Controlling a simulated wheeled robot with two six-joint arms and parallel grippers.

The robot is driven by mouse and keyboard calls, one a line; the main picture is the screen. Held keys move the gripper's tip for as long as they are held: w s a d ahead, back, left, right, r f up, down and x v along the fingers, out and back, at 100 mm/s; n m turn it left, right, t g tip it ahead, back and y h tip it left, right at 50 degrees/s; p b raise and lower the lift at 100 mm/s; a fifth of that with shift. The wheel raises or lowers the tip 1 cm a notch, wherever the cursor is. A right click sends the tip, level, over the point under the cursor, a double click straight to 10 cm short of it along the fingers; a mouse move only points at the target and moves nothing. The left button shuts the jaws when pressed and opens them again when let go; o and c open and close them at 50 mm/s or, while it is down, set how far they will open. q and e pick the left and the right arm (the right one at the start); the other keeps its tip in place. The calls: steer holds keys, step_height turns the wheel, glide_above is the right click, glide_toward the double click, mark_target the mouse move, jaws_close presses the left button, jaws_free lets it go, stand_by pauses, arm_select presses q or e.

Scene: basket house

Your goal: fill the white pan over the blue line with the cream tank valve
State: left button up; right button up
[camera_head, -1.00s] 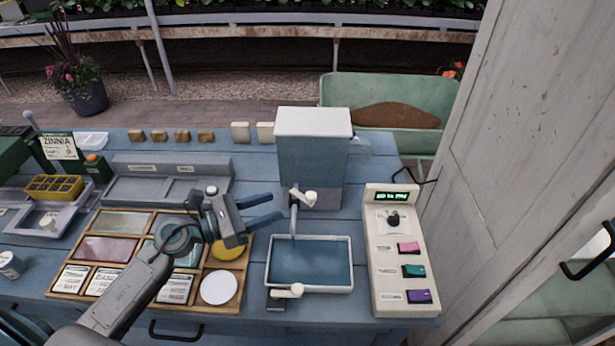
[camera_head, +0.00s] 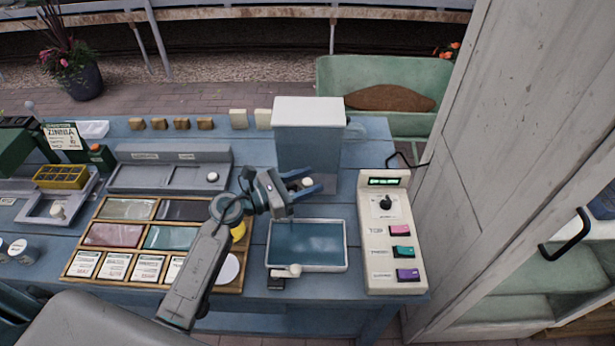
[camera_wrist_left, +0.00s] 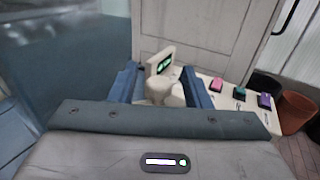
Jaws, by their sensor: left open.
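The white pan (camera_head: 346,248) stands on the blue bench in the head view, with blue-looking water inside. I cannot make out a separate blue line. The tank (camera_head: 308,147) with a pale lid stands behind it. The cream tank valve (camera_head: 307,182) is on the tank's front, above the pan's back edge. My left gripper (camera_head: 314,181) is open, its blue fingers on either side of the valve. In the left wrist view the cream valve (camera_wrist_left: 160,91) shows between the open fingers. Contact cannot be told. The spout is hidden behind the gripper. My right gripper is not in view.
A second cream handle (camera_head: 289,271) sits at the pan's front edge. A cream control panel (camera_head: 376,256) with a dial and coloured switches stands right of the pan. A wooden tray (camera_head: 70,270) of seed packets and coloured squares lies to the left, partly under my arm.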

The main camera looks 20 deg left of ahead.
arm_select(q)
steer(key=shift+w+d, duration=0.1)
steer(key=shift+w, duration=0.1)
steer(key=shift+s, duration=0.1)
steer(key=c, duration=0.9)
steer(key=shift+c, duration=0.2)
